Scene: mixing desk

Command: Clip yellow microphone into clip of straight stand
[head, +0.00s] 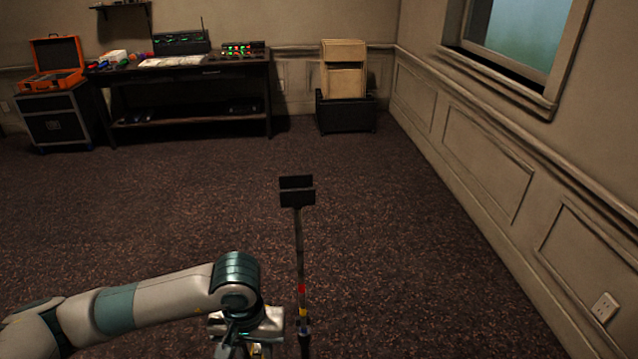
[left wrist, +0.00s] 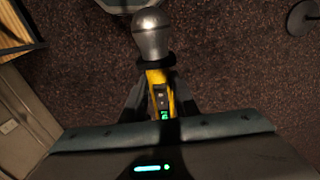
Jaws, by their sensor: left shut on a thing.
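The yellow microphone (left wrist: 160,85), with a silver head, is in my left gripper (left wrist: 161,98), whose fingers are shut around its yellow body. In the head view, my left gripper (head: 245,345) is low in the picture, just left of the straight stand (head: 299,250), and the microphone there is mostly hidden by the wrist. The stand is a thin upright pole with red and yellow bands and a black clip-like piece (head: 297,191) at its top. The microphone is apart from that piece. The stand's foot is outside the head view. My right gripper is not in view.
A dark desk (head: 190,72) with mixing gear stands at the back wall. An orange case (head: 54,62) sits on a black cabinet (head: 58,118) at left. A black box (head: 345,115) holds tan panels. Carpet around the stand is clear; a panelled wall runs along the right.

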